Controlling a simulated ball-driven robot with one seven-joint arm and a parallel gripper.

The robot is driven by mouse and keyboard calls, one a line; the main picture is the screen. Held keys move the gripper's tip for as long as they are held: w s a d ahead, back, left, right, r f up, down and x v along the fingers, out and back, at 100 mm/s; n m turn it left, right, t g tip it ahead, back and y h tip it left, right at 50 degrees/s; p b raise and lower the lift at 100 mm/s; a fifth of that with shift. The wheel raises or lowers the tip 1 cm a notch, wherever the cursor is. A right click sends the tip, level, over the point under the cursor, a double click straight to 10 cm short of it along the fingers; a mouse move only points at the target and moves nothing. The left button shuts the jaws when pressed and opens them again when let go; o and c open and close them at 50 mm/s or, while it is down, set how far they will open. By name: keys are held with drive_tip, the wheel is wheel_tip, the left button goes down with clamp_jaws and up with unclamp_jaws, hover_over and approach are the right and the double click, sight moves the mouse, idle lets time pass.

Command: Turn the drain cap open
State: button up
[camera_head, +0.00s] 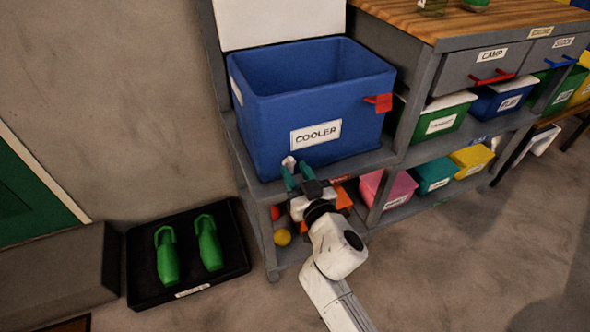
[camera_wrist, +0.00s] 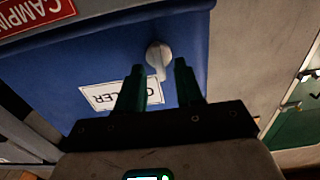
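The blue cooler (camera_head: 275,105) stands on the shelf with its top open, and its COOLER label faces me. Its light-coloured drain cap (camera_head: 288,163) sits low on the front face near the left corner. In the wrist view the cap (camera_wrist: 158,57) is a pale knob on the blue wall, just beyond my fingertips. My gripper (camera_head: 298,168) is in front of the cap, its two green fingers apart. In the wrist view my gripper (camera_wrist: 159,70) is open and empty, with the cap roughly in line with the gap. I cannot tell whether the fingers touch it.
A red tag (camera_head: 379,103) hangs on the cooler's right side. Several labelled bins, including a pink one (camera_head: 387,189), fill the shelves to the right. A black tray (camera_head: 150,292) with green shoes lies on the floor at left. The floor at lower right is clear.

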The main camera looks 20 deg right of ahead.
drive_tip(key=shift+w, duration=0.6)
clamp_jaws()
